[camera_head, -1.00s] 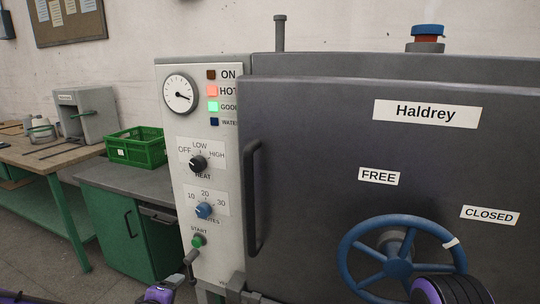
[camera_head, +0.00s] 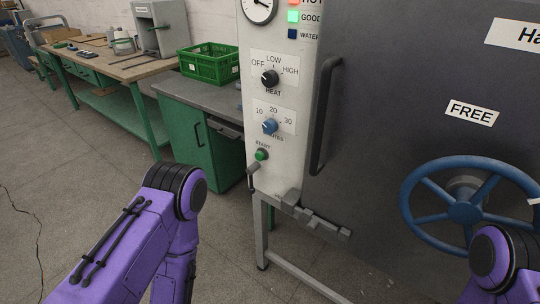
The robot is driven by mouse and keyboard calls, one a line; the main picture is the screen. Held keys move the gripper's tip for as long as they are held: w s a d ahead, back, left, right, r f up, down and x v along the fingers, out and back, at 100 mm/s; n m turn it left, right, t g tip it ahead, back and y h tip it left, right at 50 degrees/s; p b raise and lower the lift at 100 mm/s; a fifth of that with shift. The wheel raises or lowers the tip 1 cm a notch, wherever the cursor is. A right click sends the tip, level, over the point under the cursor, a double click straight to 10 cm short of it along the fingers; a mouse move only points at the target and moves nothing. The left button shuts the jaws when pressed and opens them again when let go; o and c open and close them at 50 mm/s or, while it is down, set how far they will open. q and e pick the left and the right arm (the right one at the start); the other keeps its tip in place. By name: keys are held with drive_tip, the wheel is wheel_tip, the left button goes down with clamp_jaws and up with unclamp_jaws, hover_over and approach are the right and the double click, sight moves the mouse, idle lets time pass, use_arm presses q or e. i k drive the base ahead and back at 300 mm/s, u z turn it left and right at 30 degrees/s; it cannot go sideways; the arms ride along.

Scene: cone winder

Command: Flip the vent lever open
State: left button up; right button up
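The vent lever (camera_head: 251,179) appears to be the small grey handle on the lower left of the machine's pale control panel (camera_head: 255,112), just under the green START button (camera_head: 261,155). It points down along the panel's left edge. It is small, and I cannot read a vent label beside it. My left arm's purple links stand at the lower left, apart from the lever in the picture; its gripper is out of view. Only a purple joint of my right arm shows at the lower right, in front of the blue handwheel (camera_head: 463,212); its gripper is out of view.
The dark door (camera_head: 390,100) has a vertical handle (camera_head: 325,115) and a FREE label. Grey bracket pieces (camera_head: 315,215) jut out below the panel above the stand legs. A green cabinet (camera_head: 205,140) with a green crate (camera_head: 208,63) stands left. The floor between is open.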

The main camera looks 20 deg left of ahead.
sight(251, 181)
drive_tip(key=z, duration=1.2)
drive_tip(key=k, duration=1.05)
drive_tip(key=u, duration=0.7)
drive_tip(key=i, duration=1)
